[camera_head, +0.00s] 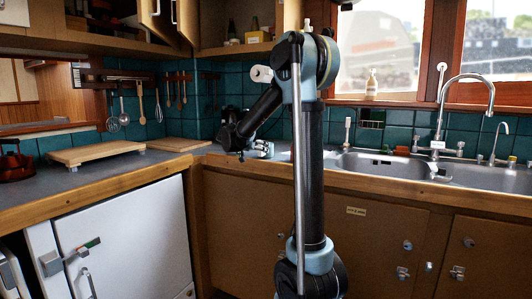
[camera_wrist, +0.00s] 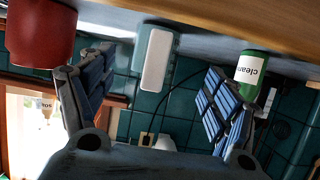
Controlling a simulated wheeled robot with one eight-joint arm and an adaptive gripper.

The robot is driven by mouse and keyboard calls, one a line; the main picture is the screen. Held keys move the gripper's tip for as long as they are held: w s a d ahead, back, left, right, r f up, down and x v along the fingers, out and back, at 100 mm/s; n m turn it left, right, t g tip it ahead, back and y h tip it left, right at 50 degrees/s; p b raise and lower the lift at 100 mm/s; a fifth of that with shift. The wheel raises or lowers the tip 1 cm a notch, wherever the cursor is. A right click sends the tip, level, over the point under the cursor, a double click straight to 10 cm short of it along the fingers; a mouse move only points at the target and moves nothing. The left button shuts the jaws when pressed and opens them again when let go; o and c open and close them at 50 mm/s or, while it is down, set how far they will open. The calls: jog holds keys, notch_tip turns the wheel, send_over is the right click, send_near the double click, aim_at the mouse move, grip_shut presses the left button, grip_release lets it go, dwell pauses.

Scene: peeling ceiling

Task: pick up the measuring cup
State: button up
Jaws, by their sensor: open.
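My gripper (camera_head: 262,150) is low over the corner counter in the head view, left of the sink. In the wrist view its two ridged fingers stand wide apart, and the gripper (camera_wrist: 157,68) is open with nothing held between them. A red round-sided vessel (camera_wrist: 40,36) is at the upper left of the wrist view, beside and beyond the left finger and cut by the frame edge. It may be the measuring cup, but I cannot tell for sure. I cannot make out a measuring cup in the head view, where my arm hides part of the counter.
In the wrist view a pale box-like object (camera_wrist: 157,62) and a green "clean" can (camera_wrist: 247,72) stand by the tiles. In the head view are a red kettle (camera_head: 14,162), wooden boards (camera_head: 95,152), and the sink (camera_head: 375,163) with faucets. The left counter front is fairly clear.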

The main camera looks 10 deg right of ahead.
aim_at(265, 158)
jog(key=shift+d+r+x, duration=0.1)
jog(key=shift+d+x, duration=0.05)
jog(key=shift+x, duration=1.75)
jog(key=shift+d+r+x, duration=0.1)
jog(key=shift+d+x, duration=0.05)
jog(key=shift+x, duration=1.7)
jog(key=shift+s, duration=0.15)
grip_shut()
